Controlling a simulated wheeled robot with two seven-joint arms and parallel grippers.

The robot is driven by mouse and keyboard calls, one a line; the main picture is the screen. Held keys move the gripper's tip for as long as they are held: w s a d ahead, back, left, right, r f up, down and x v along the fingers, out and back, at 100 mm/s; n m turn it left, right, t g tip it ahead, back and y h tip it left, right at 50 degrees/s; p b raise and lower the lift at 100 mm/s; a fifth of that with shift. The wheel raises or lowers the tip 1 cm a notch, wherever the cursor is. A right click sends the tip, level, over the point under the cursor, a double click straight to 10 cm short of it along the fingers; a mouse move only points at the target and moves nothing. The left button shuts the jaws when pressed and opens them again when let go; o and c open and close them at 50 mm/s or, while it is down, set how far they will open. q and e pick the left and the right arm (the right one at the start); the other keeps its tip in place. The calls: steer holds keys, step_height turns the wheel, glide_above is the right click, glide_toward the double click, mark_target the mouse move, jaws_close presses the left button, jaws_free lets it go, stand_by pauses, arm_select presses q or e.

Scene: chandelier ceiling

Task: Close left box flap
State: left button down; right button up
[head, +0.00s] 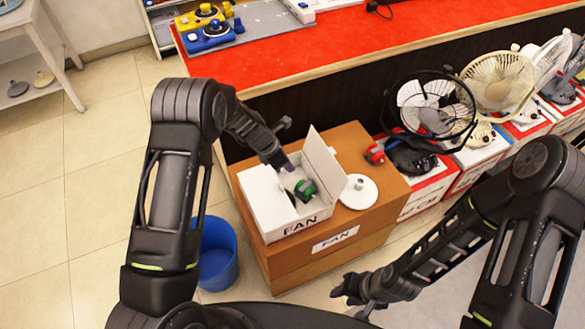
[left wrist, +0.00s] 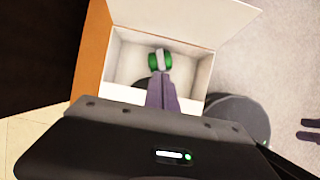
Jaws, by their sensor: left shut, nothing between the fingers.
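A white box (head: 270,212) marked FAN stands open on a brown carton in the head view. One white flap (head: 324,160) stands up on its right side; a raised flap also shows at the top of the left wrist view (left wrist: 190,17). A green headset-like object (head: 305,189) lies inside, also in the left wrist view (left wrist: 160,60). My right gripper (head: 347,290) is open, low in front of the carton.
The brown carton (head: 375,214) also holds a white round base (head: 358,191) and a red object (head: 375,153). A blue bin (head: 216,255) stands left of it. A red counter (head: 380,35) runs behind. Several fans stand on boxes at right.

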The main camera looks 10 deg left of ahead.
arm_select(q)
steer(key=w+d+r+b, duration=0.1)
steer(key=w+d+r, duration=0.2)
steer(key=d+r, duration=0.2)
steer(key=shift+w+d+r, duration=0.2)
steer(key=shift+w+r, duration=0.2)
steer(key=shift+r, duration=0.15)
steer(key=shift+a, duration=0.1)
